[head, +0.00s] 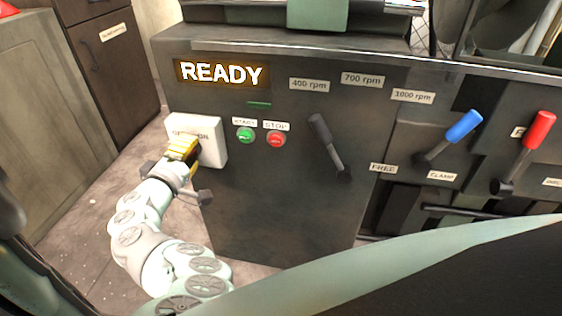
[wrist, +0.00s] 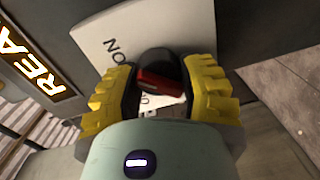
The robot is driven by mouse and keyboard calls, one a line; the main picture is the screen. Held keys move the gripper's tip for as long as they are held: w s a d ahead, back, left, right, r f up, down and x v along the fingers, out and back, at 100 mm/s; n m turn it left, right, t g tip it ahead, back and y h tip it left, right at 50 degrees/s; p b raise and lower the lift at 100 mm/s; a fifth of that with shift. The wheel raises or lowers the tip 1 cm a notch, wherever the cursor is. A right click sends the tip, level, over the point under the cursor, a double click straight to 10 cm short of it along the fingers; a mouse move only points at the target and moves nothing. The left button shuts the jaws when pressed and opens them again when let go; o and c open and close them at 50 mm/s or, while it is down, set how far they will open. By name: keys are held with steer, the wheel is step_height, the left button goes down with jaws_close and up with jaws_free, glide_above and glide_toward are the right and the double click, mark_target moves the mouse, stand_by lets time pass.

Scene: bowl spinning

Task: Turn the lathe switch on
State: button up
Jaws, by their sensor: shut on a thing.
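The lathe's power switch is a white box (head: 213,140) on the left of the dark front panel, with "ON" lettering partly hidden by my gripper. In the wrist view its plate (wrist: 185,35) carries a round black knob with a red bar, the switch knob (wrist: 158,80). My gripper (head: 185,149) is at the box, its yellow fingers on either side of the knob. In the wrist view my gripper (wrist: 160,92) is shut on the knob. A lit sign (head: 220,74) above reads "READY".
A green START button (head: 246,135) and a red STOP button (head: 276,139) sit right of the box. A grey speed lever (head: 328,142), a blue lever (head: 455,133) and a red lever (head: 530,145) stand further right. Cabinets (head: 105,60) stand at left; floor is clear between.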

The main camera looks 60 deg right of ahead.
steer(key=shift+s+d+r+m, duration=0.1)
steer(key=shift+r+m, duration=0.05)
steer(key=shift+m, duration=0.15)
steer(key=o, duration=1.2)
steer(key=v, duration=1.2)
